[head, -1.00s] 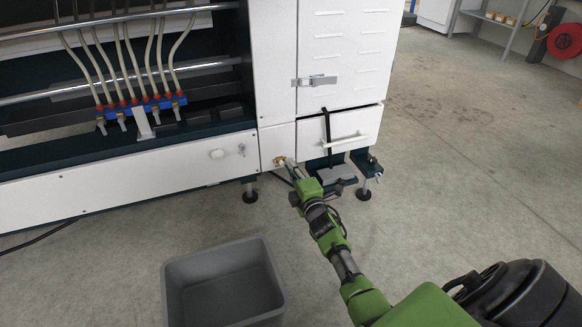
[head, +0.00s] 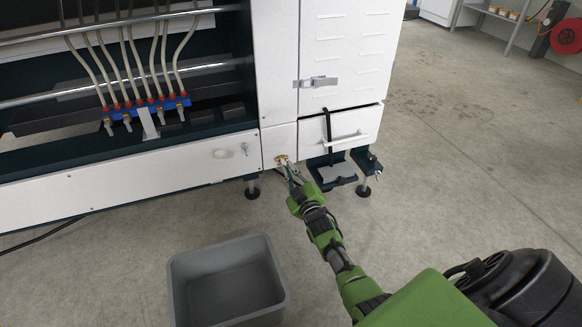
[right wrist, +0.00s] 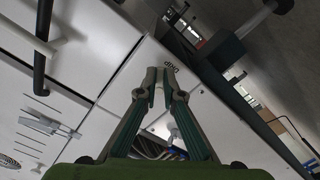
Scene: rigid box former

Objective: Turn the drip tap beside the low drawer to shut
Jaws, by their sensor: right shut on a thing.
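The drip tap (head: 281,159) is a small brass fitting on the white lower panel, just left of the low drawer (head: 345,126). My right gripper (head: 288,170) reaches up to it from below right, with its fingertips at the tap. The left gripper is not in view.
A grey open bin (head: 226,282) stands on the floor in front, left of my right arm. A levelling foot (head: 252,190) and a dark bracket with a grey pad (head: 337,174) sit under the machine near the gripper. Floor to the right is clear.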

